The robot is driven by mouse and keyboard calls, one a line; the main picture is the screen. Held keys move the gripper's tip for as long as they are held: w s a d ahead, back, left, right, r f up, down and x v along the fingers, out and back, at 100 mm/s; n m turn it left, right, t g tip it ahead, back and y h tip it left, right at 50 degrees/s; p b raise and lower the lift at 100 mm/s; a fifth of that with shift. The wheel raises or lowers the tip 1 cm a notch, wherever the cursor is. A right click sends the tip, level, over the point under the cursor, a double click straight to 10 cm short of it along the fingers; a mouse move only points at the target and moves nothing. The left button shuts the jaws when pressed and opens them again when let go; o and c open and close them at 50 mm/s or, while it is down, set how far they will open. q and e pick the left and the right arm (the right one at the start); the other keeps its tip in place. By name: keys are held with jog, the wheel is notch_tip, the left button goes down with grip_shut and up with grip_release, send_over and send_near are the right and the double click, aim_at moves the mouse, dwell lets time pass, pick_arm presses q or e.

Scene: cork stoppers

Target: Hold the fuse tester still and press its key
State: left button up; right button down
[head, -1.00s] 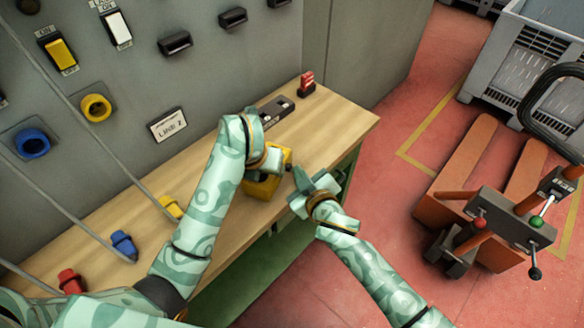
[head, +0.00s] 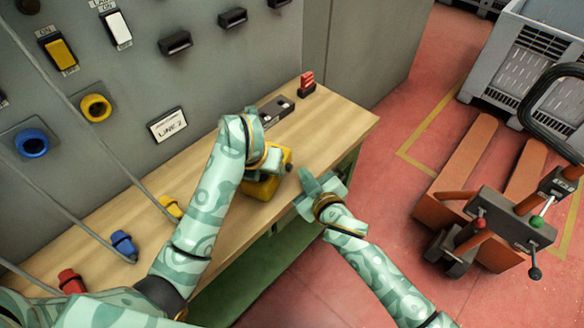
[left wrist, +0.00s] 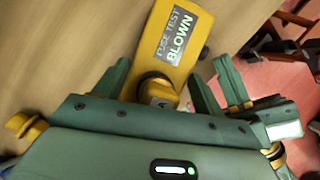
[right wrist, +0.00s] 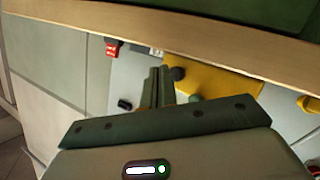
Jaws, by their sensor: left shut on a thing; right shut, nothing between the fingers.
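The yellow fuse tester (head: 262,188) stands on the wooden bench near its front edge, partly hidden by my left arm. A dark round knob (head: 289,168) sticks out from its right side; it also shows in the right wrist view (right wrist: 178,73). The tester's label (left wrist: 172,36) reads FUSE TEST BLOWN in the left wrist view. My left gripper (left wrist: 160,90) is shut on the tester, a finger on each side. My right gripper (head: 304,180) is shut and empty, a little right of the knob; its closed fingers (right wrist: 157,85) appear beside the knob, seemingly apart from it.
A dark fuse-holder strip (head: 274,110) and a red-and-black piece (head: 307,84) lie farther back on the bench (head: 340,118). Blue (head: 123,245), red (head: 71,281) and yellow (head: 171,207) plugs lie left. A grey switch panel (head: 200,70) stands behind.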

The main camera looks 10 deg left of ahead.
jog(key=shift+s+d, duration=0.2)
jog(key=shift+d, duration=0.6)
jog(key=shift+s+d, duration=0.25)
jog(key=shift+d, duration=0.55)
jog(key=shift+s+d, duration=0.2)
jog(key=shift+d, duration=0.6)
pick_arm(q)
jog(key=o, duration=1.3)
